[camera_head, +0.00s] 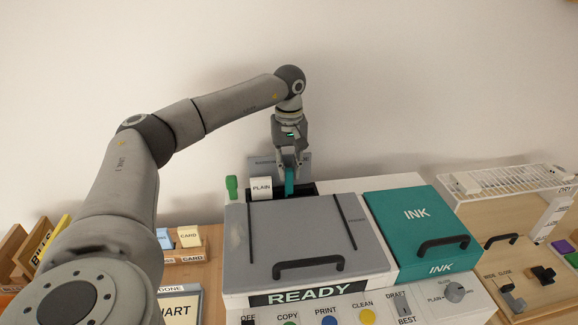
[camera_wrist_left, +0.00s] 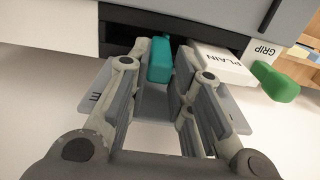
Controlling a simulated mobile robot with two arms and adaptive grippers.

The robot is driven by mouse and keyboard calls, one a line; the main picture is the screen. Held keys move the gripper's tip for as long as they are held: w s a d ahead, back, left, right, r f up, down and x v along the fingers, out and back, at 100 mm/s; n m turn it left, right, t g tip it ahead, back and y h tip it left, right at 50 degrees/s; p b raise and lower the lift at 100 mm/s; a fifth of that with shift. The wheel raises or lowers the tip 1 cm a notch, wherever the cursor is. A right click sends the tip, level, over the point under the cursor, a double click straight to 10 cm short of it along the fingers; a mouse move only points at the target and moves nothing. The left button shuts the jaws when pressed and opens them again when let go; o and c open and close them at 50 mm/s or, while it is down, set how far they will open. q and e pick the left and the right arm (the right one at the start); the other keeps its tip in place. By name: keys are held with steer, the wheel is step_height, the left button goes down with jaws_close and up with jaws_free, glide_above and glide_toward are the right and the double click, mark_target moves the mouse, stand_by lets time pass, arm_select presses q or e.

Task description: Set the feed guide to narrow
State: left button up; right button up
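A teal block, which looks like the feed guide (camera_head: 289,181), stands in the dark slot at the back of the grey-lidded printer. In the left wrist view the teal block (camera_wrist_left: 160,60) is beside a white card pack marked PLAIN (camera_wrist_left: 222,65), with a dark gap between them. My left gripper (camera_head: 289,166) points down over the slot. Its fingers (camera_wrist_left: 163,75) are on either side of the teal block, partly closed; I cannot tell whether both touch it. A grey plate (camera_head: 262,160) behind carries small lettering, largely hidden by the gripper. My right gripper is not in view.
A green GRIP tab (camera_head: 231,187) stands left of the PLAIN pack. The grey lid (camera_head: 300,230) and the teal INK cover (camera_head: 415,225) are shut. A white rack (camera_head: 510,178) is at right; card holders (camera_head: 188,237) are at left. The wall is close behind.

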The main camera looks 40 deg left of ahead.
mark_target(275, 167)
arm_select(q)
jaws_close()
steer(key=shift+s, duration=0.1)
steer(key=s+a, duration=0.2)
steer(key=shift+s+a, duration=0.1)
steer(key=shift+s, duration=0.2)
steer(key=shift+w, duration=0.1)
steer(key=shift+o, duration=1.1)
jaws_free()
steer(key=o, duration=0.4)
steer(key=shift+s+a, duration=0.1)
steer(key=shift+s, duration=0.1)
steer(key=shift+w, duration=0.1)
